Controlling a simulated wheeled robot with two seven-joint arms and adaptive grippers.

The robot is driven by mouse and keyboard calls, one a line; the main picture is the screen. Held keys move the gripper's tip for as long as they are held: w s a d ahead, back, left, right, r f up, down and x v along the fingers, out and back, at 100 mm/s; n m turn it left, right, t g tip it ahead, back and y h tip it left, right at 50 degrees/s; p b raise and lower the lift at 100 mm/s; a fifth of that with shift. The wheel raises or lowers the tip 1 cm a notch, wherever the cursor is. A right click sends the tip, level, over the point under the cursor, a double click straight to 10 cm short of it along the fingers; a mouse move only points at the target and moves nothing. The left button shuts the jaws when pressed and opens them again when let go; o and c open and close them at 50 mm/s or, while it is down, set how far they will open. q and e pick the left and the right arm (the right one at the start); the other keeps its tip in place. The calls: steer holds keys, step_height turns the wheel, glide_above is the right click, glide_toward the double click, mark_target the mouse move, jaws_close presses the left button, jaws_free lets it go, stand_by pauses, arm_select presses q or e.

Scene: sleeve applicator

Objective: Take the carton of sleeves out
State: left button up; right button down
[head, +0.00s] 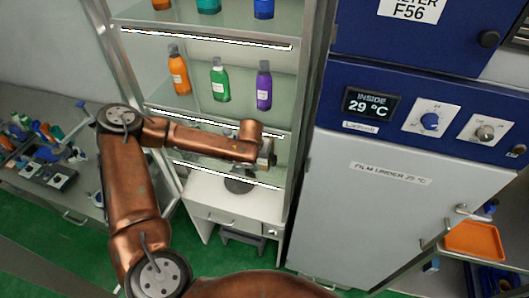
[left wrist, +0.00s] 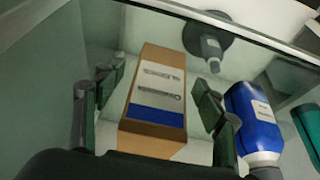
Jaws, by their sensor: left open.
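The carton (left wrist: 150,125), a brown box with a white and blue label, shows in the left wrist view between the two fingers of my left gripper (left wrist: 158,98). The fingers are open, one on each side of it, with gaps visible; contact is not apparent. In the head view my left gripper (head: 266,154) reaches into the glass-shelved rack at a lower shelf. The carton cannot be made out there behind my arm. My right gripper is in neither view.
A blue bottle (left wrist: 250,118) stands close to the right finger, with a green one (left wrist: 308,128) beyond. Orange (head: 178,72), green (head: 219,82) and purple (head: 263,88) bottles stand on the shelf above. The blue-and-white cabinet (head: 375,205) is right of the rack.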

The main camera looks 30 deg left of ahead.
arm_select(q)
steer(key=x, duration=0.4)
steer(key=shift+c, duration=0.5)
steer(key=shift+r, duration=0.1)
steer(key=c, duration=1.5)
